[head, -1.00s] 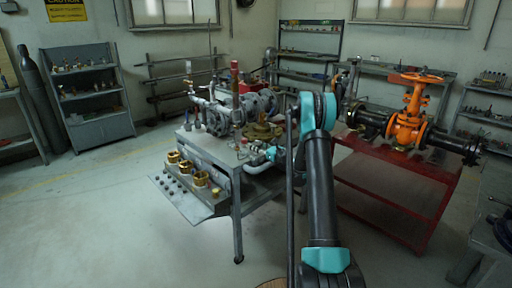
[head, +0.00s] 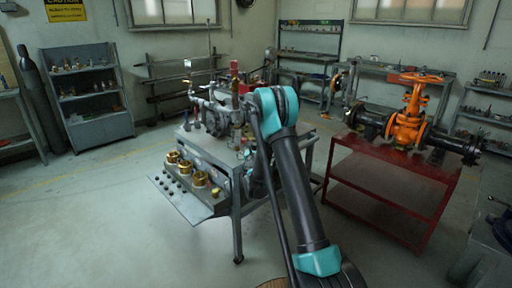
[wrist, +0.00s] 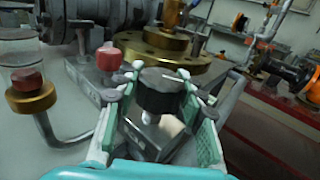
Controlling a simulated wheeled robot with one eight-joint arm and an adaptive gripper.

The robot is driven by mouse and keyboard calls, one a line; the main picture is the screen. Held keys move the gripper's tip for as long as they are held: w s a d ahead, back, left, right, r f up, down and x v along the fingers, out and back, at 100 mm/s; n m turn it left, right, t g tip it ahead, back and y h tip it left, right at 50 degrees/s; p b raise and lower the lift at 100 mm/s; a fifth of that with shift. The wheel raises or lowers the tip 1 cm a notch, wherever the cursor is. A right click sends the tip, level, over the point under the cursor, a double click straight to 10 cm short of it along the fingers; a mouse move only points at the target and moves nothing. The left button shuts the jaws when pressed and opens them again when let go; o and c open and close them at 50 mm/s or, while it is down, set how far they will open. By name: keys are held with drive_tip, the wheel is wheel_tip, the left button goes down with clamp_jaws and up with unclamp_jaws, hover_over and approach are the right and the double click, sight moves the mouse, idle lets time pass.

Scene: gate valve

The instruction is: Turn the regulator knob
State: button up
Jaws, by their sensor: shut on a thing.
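In the wrist view a black cylindrical regulator knob (wrist: 158,92) with a pale line on its top sits between the green-padded fingers of my gripper (wrist: 166,88). The gripper is shut on the knob, with a finger on its left and right sides. A small white part shows just below the knob. In the head view my arm's teal elbow and black link cover the right part of the grey workbench (head: 236,208). The gripper and knob are hidden there.
A brass flange (wrist: 155,50) stands just behind the knob, with a red cap (wrist: 109,57) to its left. A red-topped brass fitting (wrist: 30,88) is farther left. Brass cups (head: 186,168) line the bench front. An orange gate valve (head: 407,130) stands on a red table (head: 395,165) at right.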

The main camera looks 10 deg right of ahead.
drive_tip(key=m+g+h, duration=0.1)
drive_tip(key=m+h, duration=0.1)
drive_tip(key=h, duration=0.1)
drive_tip(key=m+g+h, duration=0.2)
drive_tip(key=h, duration=0.1)
drive_tip(key=shift+m+h, duration=0.4)
drive_tip(key=o, duration=1.2)
wheel_tip(320, 180, up, 10)
